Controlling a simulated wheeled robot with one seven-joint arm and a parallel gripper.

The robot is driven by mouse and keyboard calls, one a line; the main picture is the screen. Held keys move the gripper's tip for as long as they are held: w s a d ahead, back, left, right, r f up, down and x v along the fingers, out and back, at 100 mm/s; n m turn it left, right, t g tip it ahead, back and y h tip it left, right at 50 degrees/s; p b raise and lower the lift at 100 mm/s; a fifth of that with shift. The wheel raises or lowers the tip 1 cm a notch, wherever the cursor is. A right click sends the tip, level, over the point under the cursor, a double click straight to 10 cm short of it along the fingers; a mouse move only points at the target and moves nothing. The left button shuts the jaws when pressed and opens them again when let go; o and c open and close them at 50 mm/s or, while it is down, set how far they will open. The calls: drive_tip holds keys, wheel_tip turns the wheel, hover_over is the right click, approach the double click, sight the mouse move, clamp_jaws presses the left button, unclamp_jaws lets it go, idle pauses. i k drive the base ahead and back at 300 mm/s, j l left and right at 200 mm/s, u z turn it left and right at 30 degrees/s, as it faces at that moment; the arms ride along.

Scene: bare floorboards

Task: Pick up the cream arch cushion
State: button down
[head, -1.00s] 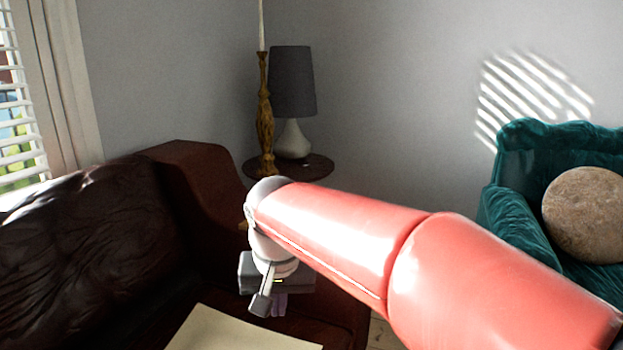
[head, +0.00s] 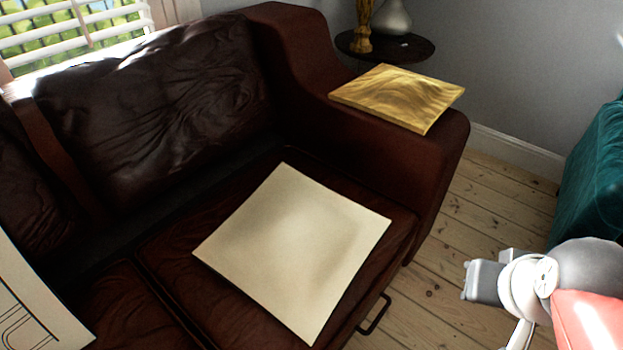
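A cream cushion with dark curved arch lines (head: 38,305) lies on the left part of the dark brown leather sofa (head: 165,290). It is cut off by the left edge of the picture, so only its right part shows. My gripper (head: 478,282) is at the lower right, over the floorboards beside the sofa, far from this cushion and touching nothing visible. Its fingers are not clear, so I cannot tell whether it is open.
A plain cream cushion (head: 290,250) lies flat on the sofa's right seat. A yellow cushion (head: 400,97) lies on the sofa's armrest. A round side table (head: 420,48) stands behind the armrest. A teal armchair (head: 590,190) is at the right, with bare floorboards (head: 480,225) between.

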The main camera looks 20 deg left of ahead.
sight(295, 248)
drive_tip(key=u, duration=1.35)
